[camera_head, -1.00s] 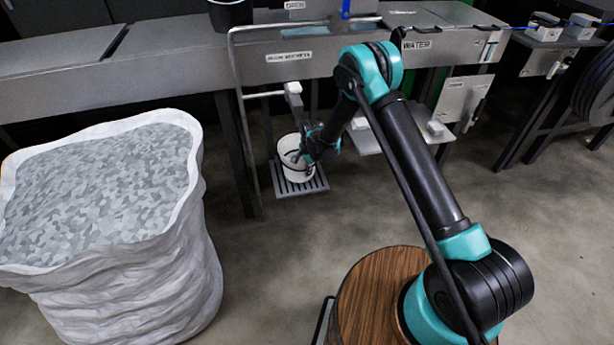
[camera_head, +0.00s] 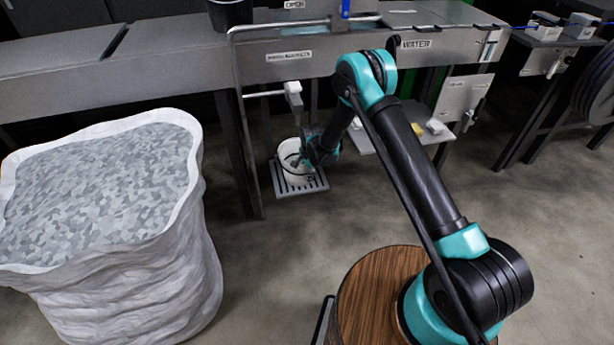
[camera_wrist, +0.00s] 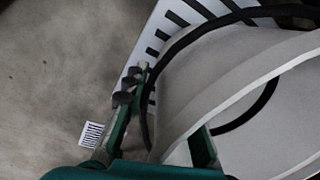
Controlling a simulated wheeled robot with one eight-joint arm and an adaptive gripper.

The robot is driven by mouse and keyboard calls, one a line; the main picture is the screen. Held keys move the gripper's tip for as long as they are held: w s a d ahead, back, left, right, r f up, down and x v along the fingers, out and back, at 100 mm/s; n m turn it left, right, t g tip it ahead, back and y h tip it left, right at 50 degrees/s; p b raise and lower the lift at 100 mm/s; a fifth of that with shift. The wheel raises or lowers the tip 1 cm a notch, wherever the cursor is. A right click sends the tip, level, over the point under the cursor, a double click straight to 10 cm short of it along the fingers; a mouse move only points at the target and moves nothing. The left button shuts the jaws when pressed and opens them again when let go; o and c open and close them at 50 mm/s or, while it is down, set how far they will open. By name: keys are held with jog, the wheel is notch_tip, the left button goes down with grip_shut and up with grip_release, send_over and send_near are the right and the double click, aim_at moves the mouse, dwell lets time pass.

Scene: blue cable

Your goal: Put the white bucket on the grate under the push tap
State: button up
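The white bucket (camera_head: 290,172) is upright over the slatted grate (camera_head: 312,187) in the head view, below the white push tap (camera_head: 294,97). In the wrist view, the bucket (camera_wrist: 265,120) fills the right side, with its black handle curving round it. The light grate (camera_wrist: 165,32) with dark slots shows behind it. My gripper (camera_head: 302,160) is at the bucket's right side, partly hiding it. In the wrist view, my gripper's fingers (camera_wrist: 163,130) are apart, with part of the handle and bucket edge between them; firm contact cannot be seen.
A metal counter (camera_head: 180,60) runs along the back, with a metal pipe frame and table leg left of the grate. A large white sack (camera_head: 130,260) stands at the left. A dark bucket (camera_head: 230,14) sits on the counter. The floor in front of the grate is clear.

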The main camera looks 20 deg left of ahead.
notch_tip(320, 180, up, 12)
jog(key=s+d, duration=0.1)
dwell(0.5)
jog(key=shift+d+r, duration=0.1)
jog(key=shift+r, duration=0.05)
jog(key=s+d+r+n+t, duration=0.1)
jog(key=s+d+r+n, duration=0.1)
jog(key=d+r, duration=0.9)
jog(key=s+d+r+n+t, duration=0.15)
jog(key=d+r, duration=0.55)
jog(key=d, duration=0.9)
jog(key=s+d+r+n+h, duration=0.1)
jog(key=s+d+n, duration=0.3)
jog(key=s+d, duration=1.5)
jog(key=shift+s+d+r+t, duration=0.15)
jog(key=shift+s+r+t, duration=0.25)
jog(key=shift+s, duration=0.8)
